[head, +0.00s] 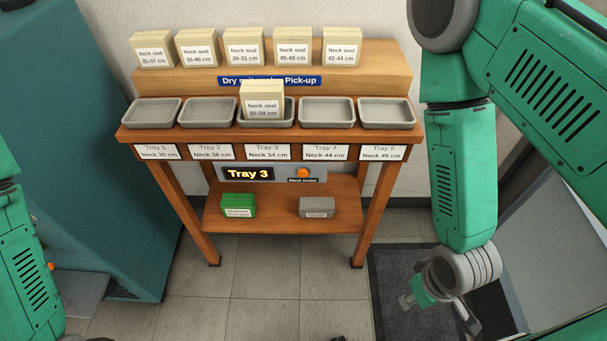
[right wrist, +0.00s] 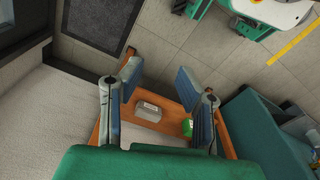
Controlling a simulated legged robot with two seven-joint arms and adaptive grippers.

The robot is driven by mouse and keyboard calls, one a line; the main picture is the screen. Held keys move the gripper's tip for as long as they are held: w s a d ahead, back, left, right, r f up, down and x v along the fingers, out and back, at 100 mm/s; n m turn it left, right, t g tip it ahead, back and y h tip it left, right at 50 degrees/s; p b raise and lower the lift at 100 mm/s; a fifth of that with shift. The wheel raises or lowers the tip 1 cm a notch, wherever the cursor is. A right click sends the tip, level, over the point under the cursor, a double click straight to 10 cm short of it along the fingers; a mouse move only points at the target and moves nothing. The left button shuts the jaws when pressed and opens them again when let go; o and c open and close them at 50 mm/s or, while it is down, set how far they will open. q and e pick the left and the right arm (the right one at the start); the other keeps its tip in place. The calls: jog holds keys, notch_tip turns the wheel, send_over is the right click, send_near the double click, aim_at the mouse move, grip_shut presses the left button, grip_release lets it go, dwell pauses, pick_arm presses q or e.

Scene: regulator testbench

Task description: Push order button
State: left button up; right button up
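The orange order button (head: 303,172) sits on a grey panel under the table top, above a label reading "Next order". A display (head: 248,174) to its left reads "Tray 3" in lit letters. My right gripper (head: 440,305) is low at the right in the head view, to the right of the table and apart from the button. In the right wrist view my right gripper (right wrist: 158,78) is open, its fingers wide apart with nothing between them; the button cannot be made out there. My left arm shows at the left edge of the head view, but its gripper is not clearly visible.
The wooden table (head: 376,140) holds a row of grey trays; a neck seal box (head: 263,106) stands in the middle one. Several boxes stand on the upper shelf. A green box (head: 238,205) and a grey box (head: 317,207) are on the lower shelf. A teal cabinet (head: 95,160) stands left.

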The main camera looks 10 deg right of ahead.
grip_shut()
jog(key=shift+a, duration=0.2)
jog(key=shift+r, duration=0.1)
dwell(0.7)
